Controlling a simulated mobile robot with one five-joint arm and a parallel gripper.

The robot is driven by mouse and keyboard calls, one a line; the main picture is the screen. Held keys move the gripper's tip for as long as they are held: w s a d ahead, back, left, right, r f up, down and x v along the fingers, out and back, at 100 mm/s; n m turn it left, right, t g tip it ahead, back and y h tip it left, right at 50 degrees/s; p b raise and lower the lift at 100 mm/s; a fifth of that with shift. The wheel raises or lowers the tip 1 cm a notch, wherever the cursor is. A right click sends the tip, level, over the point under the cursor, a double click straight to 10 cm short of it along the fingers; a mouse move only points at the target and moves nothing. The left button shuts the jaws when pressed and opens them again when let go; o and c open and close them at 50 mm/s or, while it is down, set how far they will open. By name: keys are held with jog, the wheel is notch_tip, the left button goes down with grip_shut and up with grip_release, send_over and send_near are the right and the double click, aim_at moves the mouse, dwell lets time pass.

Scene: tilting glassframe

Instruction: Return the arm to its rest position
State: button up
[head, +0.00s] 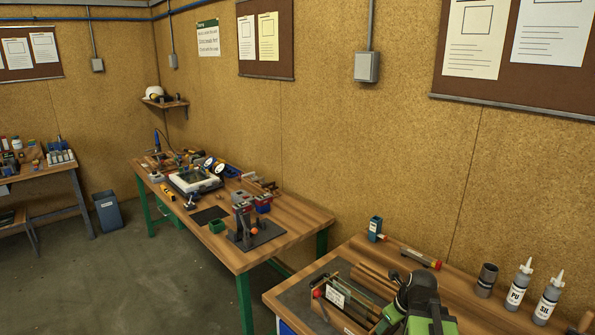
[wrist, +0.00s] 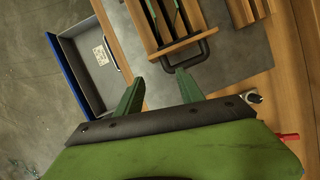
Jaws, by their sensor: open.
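My gripper (wrist: 159,77) shows in the wrist view with its two green fingers spread apart and nothing between them. It is above the front of a wooden bench, close to a black handle (wrist: 202,53) on a wooden tray (wrist: 165,28); I cannot tell whether they touch. In the head view my green and black arm is at the lower right, over the near workbench (head: 400,258). My fingertips cannot be made out in that view.
A grey drawer (wrist: 88,75) with a blue front stands open beside the bench. The near bench also holds a PU bottle (head: 519,287), a SIL bottle (head: 548,298) and a dark cup (head: 487,279).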

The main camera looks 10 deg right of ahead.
jog(key=s+a+f+n+g+b, duration=0.1)
jog(key=s+a+f+n+b, duration=0.1)
jog(key=a+n, duration=0.7)
jog(key=s+a+f+n+g+h+b, duration=0.1)
jog(key=a+f+n, duration=0.3)
jog(key=n, duration=1.7)
jog(key=s+a+g, duration=0.1)
jog(key=a, duration=0.4)
jog(key=shift+s+f+n+g+b, duration=0.3)
jog(key=shift+s+f+n+b, duration=0.05)
jog(key=shift+n, duration=0.05)
